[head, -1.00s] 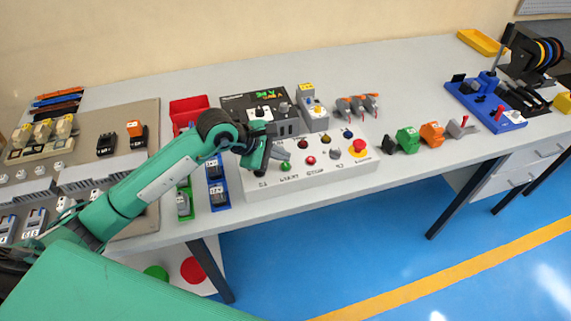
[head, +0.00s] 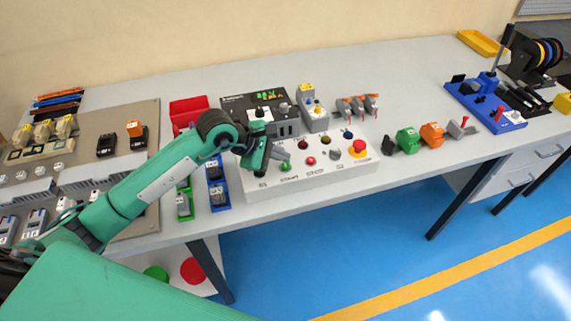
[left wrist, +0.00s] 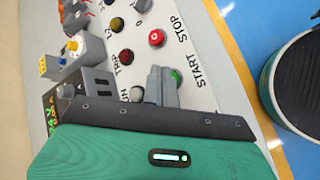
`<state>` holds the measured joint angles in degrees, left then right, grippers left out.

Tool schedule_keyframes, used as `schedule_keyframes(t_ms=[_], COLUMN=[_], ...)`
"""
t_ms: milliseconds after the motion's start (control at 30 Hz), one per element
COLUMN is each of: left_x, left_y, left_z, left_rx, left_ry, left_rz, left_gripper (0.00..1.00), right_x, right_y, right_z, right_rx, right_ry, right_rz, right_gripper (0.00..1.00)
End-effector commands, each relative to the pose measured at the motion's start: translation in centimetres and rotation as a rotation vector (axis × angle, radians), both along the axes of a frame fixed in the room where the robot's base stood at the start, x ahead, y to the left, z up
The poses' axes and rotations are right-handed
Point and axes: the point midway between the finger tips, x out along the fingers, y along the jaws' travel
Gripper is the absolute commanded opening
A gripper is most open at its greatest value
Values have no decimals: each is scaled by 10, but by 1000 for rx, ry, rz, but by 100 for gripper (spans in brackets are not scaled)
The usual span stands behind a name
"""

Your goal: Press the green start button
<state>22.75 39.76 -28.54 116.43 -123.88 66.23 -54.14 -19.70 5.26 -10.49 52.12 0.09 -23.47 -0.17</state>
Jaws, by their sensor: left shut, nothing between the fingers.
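The green start button (head: 286,167) sits on the white control panel (head: 310,182), left of the red stop button (head: 310,160). My left gripper (head: 284,157) is shut and empty, with its fingertips right above or against the green button; I cannot tell whether they touch. In the left wrist view the closed fingers (left wrist: 162,86) partly cover the green button (left wrist: 176,77), which shows beside them next to the START label. The red stop button (left wrist: 156,38) is clear of the fingers there. My right gripper is not in view.
A red emergency knob on a yellow base (head: 358,148) and a dark selector knob (head: 335,154) are on the panel's right. A black power unit (head: 262,103) stands behind it.

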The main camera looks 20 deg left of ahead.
Motion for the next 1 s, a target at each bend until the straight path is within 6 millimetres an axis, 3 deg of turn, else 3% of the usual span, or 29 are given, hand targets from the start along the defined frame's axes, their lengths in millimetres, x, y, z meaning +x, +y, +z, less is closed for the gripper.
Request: schedule_keyframes(t_ms=[1000], left_x=[0], left_y=[0], left_z=[-9], left_rx=[0], left_ry=[0], left_rz=[0], left_gripper=[0], right_x=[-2], right_y=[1], right_z=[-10], right_rx=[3], right_ry=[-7], right_rz=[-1], right_gripper=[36])
